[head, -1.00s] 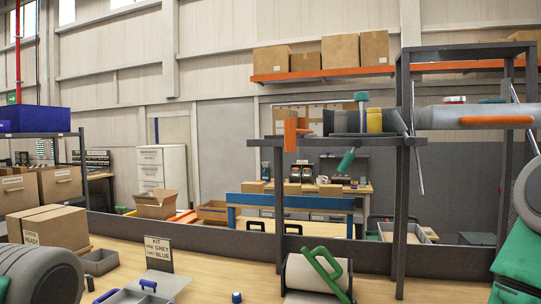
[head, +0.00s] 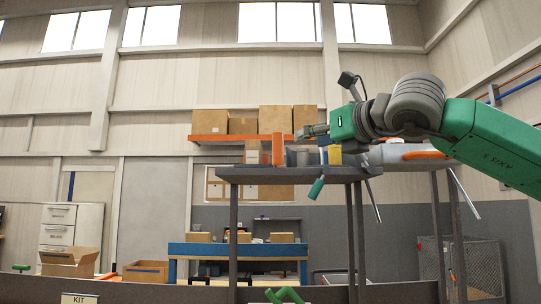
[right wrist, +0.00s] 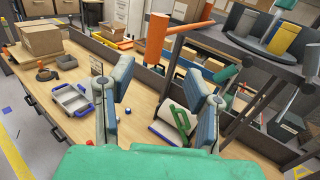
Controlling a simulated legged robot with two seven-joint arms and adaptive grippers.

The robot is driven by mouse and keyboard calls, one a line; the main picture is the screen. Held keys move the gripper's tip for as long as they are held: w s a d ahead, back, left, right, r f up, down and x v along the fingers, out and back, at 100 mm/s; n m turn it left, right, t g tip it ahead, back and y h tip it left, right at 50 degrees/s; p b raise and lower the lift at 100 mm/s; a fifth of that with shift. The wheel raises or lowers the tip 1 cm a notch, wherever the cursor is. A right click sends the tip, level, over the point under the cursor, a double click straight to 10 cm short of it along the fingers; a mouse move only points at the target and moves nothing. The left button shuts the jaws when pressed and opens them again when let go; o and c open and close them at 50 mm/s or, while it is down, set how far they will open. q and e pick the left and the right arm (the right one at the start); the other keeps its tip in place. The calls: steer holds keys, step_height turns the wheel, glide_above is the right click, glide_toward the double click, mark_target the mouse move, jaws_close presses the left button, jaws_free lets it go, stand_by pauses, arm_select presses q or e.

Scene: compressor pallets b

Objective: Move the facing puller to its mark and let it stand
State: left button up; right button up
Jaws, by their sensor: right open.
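I cannot tell for sure which thing is the facing puller, and I see no clear mark for it. An orange mallet-like tool (right wrist: 157,40) is at the left end of the raised shelf; in the head view its orange cylinder (head: 278,148) stands upright. A green handle (head: 316,188) hangs tilted below the shelf and also shows in the right wrist view (right wrist: 222,76). My right gripper (head: 312,131) is above the shelf; in the right wrist view its blue-padded fingers (right wrist: 162,88) are apart with nothing between them. My left gripper is out of view.
The dark raised shelf (head: 240,171) carries grey holders and a yellow holder (head: 335,154). In the right wrist view, the wooden bench (right wrist: 75,112) below holds a tray (right wrist: 72,103), boxes (right wrist: 42,42) and a roller with a green handle (right wrist: 180,118). Part of the bench is clear.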

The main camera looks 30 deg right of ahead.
mark_target(281, 147)
steer(key=w, duration=0.3)
steer(key=w+a+p, duration=0.1)
steer(key=w, duration=0.6)
steer(key=shift+w+a, duration=0.15)
steer(key=shift+w, duration=0.05)
steer(key=shift+w+d, duration=0.35)
steer(key=shift+w, duration=0.4)
steer(key=shift+a, duration=0.2)
steer(key=shift+c, duration=0.3)
steer(key=shift+p, duration=0.3)
jaws_close()
